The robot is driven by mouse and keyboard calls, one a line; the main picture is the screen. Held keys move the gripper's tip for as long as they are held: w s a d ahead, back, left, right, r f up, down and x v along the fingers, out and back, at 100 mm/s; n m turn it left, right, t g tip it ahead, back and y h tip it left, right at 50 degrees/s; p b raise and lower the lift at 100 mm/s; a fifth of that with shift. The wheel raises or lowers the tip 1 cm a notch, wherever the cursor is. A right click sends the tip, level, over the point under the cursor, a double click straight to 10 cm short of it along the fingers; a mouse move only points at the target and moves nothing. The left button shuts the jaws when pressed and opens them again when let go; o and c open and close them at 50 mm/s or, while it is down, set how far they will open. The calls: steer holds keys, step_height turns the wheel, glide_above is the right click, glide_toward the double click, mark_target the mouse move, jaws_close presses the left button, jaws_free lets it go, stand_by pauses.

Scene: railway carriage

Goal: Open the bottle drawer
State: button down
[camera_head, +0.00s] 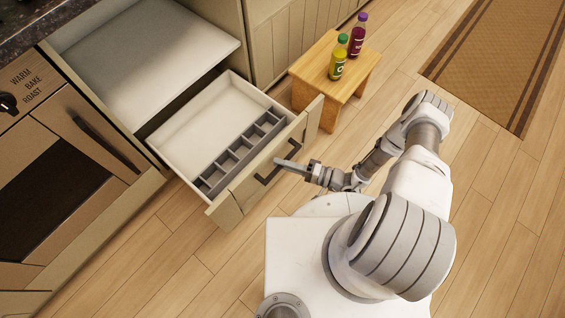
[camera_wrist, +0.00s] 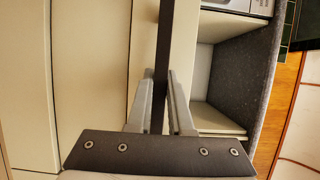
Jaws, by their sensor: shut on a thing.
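The bottle drawer (camera_head: 212,125) stands pulled out from the cabinet in the head view. It is white inside and empty, with a grey divided rack (camera_head: 240,152) along its front. Its beige front carries a dark bar handle (camera_head: 265,177). My gripper (camera_head: 281,163) reaches the handle from the right. In the wrist view the handle (camera_wrist: 163,40) runs upright between the two grey fingers of my gripper (camera_wrist: 161,90), which is shut on it. The exact contact is small in the head view.
A small wooden stool (camera_head: 323,90) beside the drawer bears a yellow-green bottle (camera_head: 338,63) and a purple bottle (camera_head: 357,40). An oven (camera_head: 60,170) stands left of the drawer. A brown rug (camera_head: 500,55) lies at the upper right. The floor around my base is clear.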

stand_by(0.4)
steer(key=c, duration=0.8)
jaws_free()
steer(key=shift+d, duration=0.15)
